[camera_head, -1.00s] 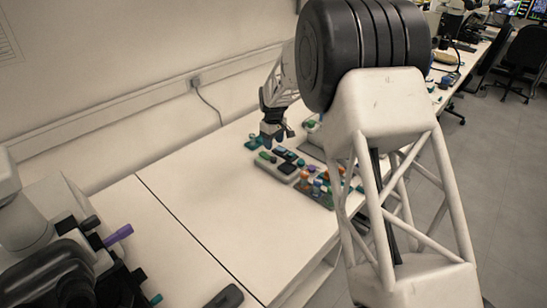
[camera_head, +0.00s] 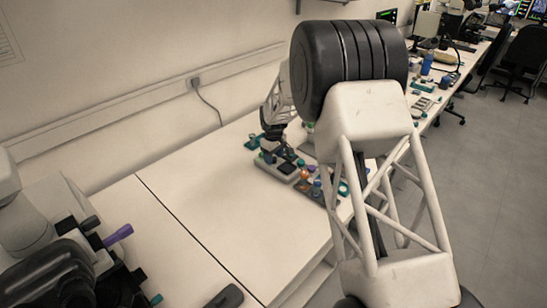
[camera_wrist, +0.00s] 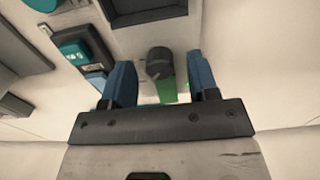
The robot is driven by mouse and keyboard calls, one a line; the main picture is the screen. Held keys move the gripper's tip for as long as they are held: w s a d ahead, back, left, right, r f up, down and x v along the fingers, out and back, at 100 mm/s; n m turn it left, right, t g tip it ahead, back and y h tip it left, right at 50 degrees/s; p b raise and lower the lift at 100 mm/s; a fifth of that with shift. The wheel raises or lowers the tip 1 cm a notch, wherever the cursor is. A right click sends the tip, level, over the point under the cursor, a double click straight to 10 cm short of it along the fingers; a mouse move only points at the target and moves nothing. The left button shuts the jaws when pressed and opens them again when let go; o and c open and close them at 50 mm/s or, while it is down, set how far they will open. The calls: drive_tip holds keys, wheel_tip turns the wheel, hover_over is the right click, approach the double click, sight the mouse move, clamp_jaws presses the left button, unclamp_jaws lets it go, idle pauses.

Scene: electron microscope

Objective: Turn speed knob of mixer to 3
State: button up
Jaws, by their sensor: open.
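A pale device with dark panels (camera_head: 267,168), which I take for the mixer, lies on the white table in the head view. My gripper (camera_head: 271,151) is low over its left end. In the wrist view, the open blue fingers of my gripper (camera_wrist: 161,85) stand on either side of a dark round-ended knob (camera_wrist: 159,62) with a green part (camera_wrist: 167,89) below it. The knob is between the fingers, with a gap on each side. I cannot read any speed marks or tell whether this is the speed knob.
A tray of coloured pieces (camera_head: 310,190) lies right of the device. A teal piece (camera_head: 252,142) lies behind it. In the wrist view, a teal display block (camera_wrist: 72,53) and a dark recessed panel (camera_wrist: 147,10) are near the knob.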

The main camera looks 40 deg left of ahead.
drive_tip(key=shift+f, duration=0.25)
drive_tip(key=shift+c, duration=0.4)
drive_tip(key=c, duration=0.8)
drive_tip(key=shift+m, duration=1.5)
drive_tip(key=shift+c, duration=0.2)
drive_tip(key=o, duration=0.9)
drive_tip(key=shift+r, duration=0.15)
drive_tip(key=shift+r, duration=3.8)
